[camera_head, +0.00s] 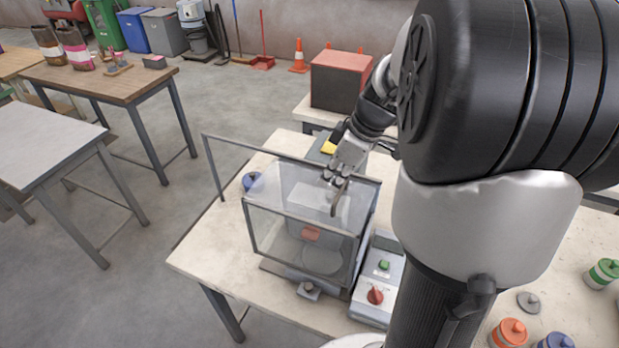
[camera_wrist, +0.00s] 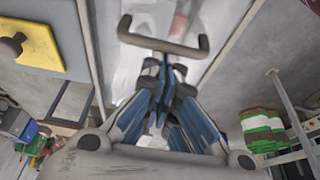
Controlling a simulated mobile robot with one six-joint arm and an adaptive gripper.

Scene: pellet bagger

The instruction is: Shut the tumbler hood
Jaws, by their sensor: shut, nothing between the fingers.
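The tumbler hood (camera_head: 264,224) is a clear box-like cover with grey edges on the pale workbench. A thin grey frame (camera_head: 270,153) stands above and behind it; I cannot tell whether it belongs to the hood. Through the clear panels I see a reddish block and a round plate. My gripper (camera_head: 334,190) is shut and empty at the hood's upper right. In the wrist view, the closed blue fingers (camera_wrist: 163,72) point toward a grey U-shaped handle (camera_wrist: 165,45). The handle lies across and just beyond the fingertips; contact cannot be told.
A control box (camera_head: 375,315) with a green button and red knob stands right of the hood. A red box (camera_head: 345,80) is behind. Orange and green lidded jars (camera_head: 510,333) (camera_head: 603,272) are at right.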

